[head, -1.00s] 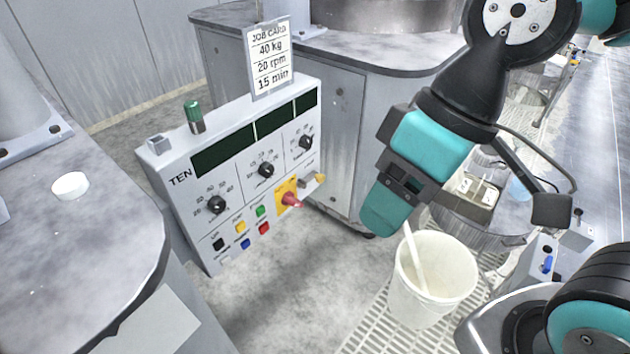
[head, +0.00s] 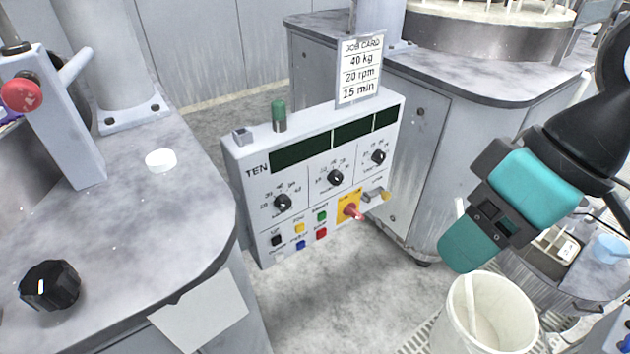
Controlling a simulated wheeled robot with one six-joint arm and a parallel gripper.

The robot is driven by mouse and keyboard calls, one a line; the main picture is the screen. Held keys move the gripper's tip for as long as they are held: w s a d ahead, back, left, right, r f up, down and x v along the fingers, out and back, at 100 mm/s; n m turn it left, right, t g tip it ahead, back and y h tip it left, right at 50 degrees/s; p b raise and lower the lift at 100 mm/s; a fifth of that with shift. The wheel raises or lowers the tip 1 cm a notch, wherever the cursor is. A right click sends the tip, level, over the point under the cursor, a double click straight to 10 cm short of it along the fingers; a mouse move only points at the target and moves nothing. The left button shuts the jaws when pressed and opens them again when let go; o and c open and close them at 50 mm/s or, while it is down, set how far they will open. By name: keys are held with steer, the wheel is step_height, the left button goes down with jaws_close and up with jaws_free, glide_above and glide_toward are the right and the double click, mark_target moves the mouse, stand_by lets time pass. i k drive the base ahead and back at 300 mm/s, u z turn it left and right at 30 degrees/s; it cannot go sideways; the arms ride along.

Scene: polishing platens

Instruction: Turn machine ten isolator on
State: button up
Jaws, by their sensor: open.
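The machine ten control panel (head: 258,205), marked TEN, stands in the middle of the head view. Its isolator is a red rotary handle (head: 353,211) on a yellow plate (head: 346,202) at the panel's lower right. The handle points down to the right. My gripper (head: 462,250) is teal and black, to the right of the panel and apart from it. It points down and left, above and beside a white bucket. It appears empty. Its fingers overlap in this view, so the gap between them is hidden.
A white bucket (head: 512,318) with a stick stands at lower right. A job card (head: 360,68) stands above the panel. A grey bench (head: 110,235) at left carries a white cap (head: 160,161), a black knob (head: 50,286) and a red button (head: 22,94). Floor before the panel is clear.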

mark_target(350, 210)
steer(key=k, duration=1.15)
steer(key=z, duration=0.7)
steer(key=i, duration=1.55)
steer(key=u, duration=0.75)
